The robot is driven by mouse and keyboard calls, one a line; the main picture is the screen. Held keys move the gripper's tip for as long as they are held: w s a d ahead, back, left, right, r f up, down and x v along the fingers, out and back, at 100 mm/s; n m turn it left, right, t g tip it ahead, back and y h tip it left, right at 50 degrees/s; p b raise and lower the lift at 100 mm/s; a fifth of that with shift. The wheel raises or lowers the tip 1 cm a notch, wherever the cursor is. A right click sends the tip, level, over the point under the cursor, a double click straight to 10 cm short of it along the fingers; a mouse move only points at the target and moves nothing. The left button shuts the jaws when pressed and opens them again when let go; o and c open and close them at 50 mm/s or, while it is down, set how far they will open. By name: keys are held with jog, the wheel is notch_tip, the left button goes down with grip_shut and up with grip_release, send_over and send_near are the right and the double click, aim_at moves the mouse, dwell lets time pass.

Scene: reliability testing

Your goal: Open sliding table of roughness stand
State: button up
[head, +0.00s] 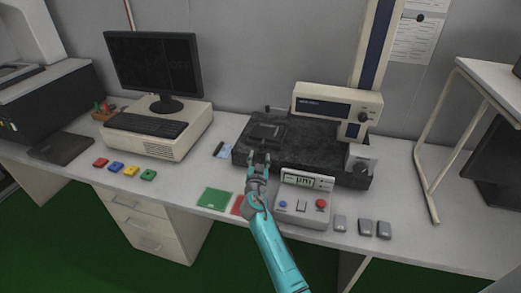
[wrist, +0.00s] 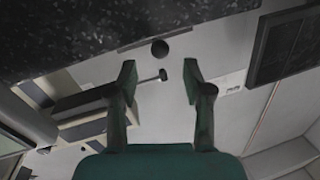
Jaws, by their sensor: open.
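The roughness stand has a dark speckled granite base (head: 310,155) on the desk, with a tall column and a beige measuring head (head: 335,103). A small dark sliding table (head: 266,131) sits on the left part of the base. My gripper (head: 260,157) is at the front edge of the base, in front of the sliding table. In the wrist view my gripper (wrist: 158,68) is open and empty. A round black knob (wrist: 160,49) shows just beyond the fingertips, roughly centred between them, beside dark speckled stone. Whether the fingers touch anything cannot be told.
A grey control box (head: 303,207) with buttons and a display stands right of my arm. Small grey blocks (head: 366,227) lie right of it. Green and red cards (head: 214,198) lie left. A monitor (head: 153,65) and coloured pieces (head: 116,167) are further left. A white frame stands right.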

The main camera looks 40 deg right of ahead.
aim_at(260, 148)
jog(key=shift+x, duration=2.7)
grip_shut()
